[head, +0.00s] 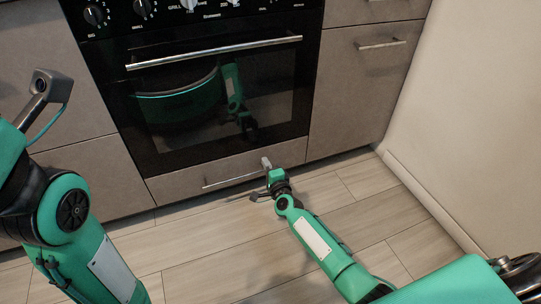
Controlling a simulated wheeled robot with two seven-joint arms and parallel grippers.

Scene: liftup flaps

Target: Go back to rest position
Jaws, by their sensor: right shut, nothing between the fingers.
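My right arm reaches in from the lower right over the floor. My right gripper (266,163) is small in the head view and sits in front of the drawer below the oven, near the right part of its bar handle (232,181). It is shut with nothing between its fingers. I cannot tell whether it touches the drawer front. My left arm stands at the left edge, bent, with its wrist camera near the cabinets. The fingers of my left gripper are outside the view.
The black oven (215,95) has its door shut, with a silver handle (215,52) and knobs above. Grey cabinets (365,85) flank it, all closed. A pale wall (475,110) bounds the right side. The wood-plank floor (210,255) between my arms is clear.

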